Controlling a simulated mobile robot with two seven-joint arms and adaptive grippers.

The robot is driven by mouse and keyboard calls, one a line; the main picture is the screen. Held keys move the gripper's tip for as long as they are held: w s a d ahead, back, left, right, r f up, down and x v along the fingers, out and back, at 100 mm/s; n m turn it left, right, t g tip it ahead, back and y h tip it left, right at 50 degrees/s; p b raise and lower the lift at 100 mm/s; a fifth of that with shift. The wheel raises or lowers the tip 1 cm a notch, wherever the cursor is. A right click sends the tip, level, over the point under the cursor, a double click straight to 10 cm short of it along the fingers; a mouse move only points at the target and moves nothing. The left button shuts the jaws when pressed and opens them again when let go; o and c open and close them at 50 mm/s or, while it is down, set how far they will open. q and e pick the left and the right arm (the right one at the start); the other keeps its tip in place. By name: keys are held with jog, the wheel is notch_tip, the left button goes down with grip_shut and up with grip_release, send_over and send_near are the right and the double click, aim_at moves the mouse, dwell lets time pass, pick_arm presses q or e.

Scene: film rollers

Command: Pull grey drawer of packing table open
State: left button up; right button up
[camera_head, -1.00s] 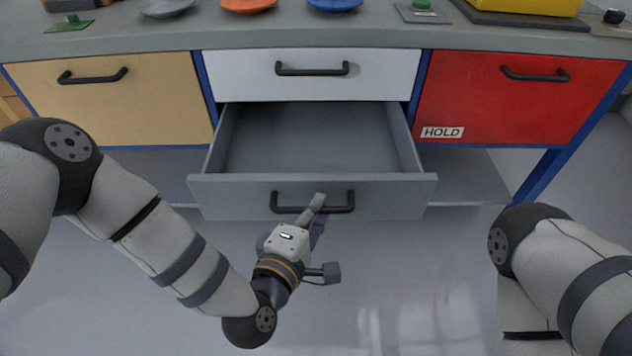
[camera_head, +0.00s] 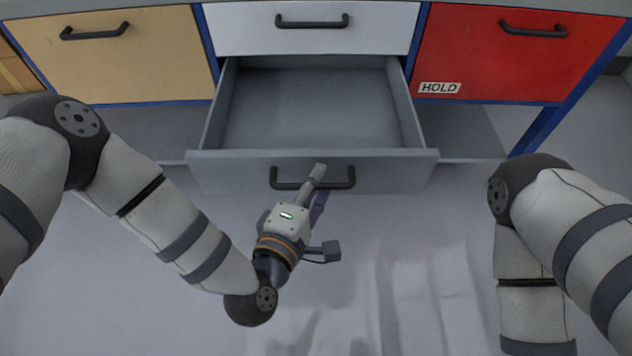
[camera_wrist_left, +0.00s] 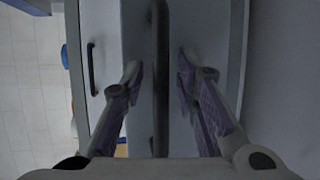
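The grey drawer (camera_head: 215,172) stands pulled out well below the white drawer, and its empty inside shows. Its dark bar handle (camera_head: 342,178) is on the front face. My left gripper (camera_head: 316,180) is at the middle of this handle. In the left wrist view the handle (camera_wrist_left: 160,60) runs between the two fingers of the left gripper (camera_wrist_left: 159,75), with a narrow gap visible on each side, so the fingers look open around it. My right arm is at the right of the head view, with its gripper out of view.
Above the grey drawer is a shut white drawer (camera_head: 375,35). A tan drawer (camera_head: 150,70) is to its left and a red drawer (camera_head: 500,70) marked HOLD to its right. A grey lower shelf (camera_head: 460,135) shows behind. The floor in front is clear.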

pick_arm(q)
jog(key=v, duration=1.2)
